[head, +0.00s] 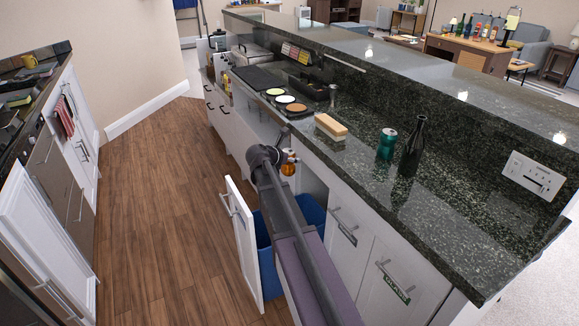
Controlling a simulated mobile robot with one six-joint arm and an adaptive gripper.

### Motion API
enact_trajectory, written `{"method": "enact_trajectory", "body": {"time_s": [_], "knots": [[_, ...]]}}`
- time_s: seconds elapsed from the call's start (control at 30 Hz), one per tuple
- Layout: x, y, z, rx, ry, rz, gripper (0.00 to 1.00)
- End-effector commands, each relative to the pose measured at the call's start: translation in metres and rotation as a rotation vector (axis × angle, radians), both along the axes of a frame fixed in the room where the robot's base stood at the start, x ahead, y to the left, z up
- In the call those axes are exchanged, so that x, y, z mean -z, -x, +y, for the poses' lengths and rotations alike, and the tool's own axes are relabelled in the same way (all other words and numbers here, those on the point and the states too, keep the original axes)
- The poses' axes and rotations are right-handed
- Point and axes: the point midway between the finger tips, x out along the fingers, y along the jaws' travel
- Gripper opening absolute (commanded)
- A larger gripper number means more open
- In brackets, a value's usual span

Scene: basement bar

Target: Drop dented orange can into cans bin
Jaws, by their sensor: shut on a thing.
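My gripper (289,156) is small in the head view, at the far end of my arm. It is shut on the orange can (288,169), which hangs just below it, in front of the counter's cabinets. The can is partly hidden, and I cannot make out its dents. Blue bin walls (312,210) show below and to the right of the can, behind a pulled-out white front. More blue (264,258) shows to the left of my arm. My arm covers the middle, so I cannot tell whether this is one bin or two, or which is for cans.
The pulled-out white front (243,240) stands out over the wooden floor (165,200). On the dark counter are a teal can (386,143), a dark bottle (412,147) and a wooden block-like brush (331,126). The aisle to the left is clear.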

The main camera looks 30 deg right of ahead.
Motion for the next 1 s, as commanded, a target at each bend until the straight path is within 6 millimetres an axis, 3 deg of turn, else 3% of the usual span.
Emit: {"method": "enact_trajectory", "body": {"time_s": [0.63,1.0], "knots": [[0.007,0.001,-0.001,0.004,0.0,0.0,0.58],[0.029,0.001,-0.001,0.004,0.0,0.0,0.58]]}}
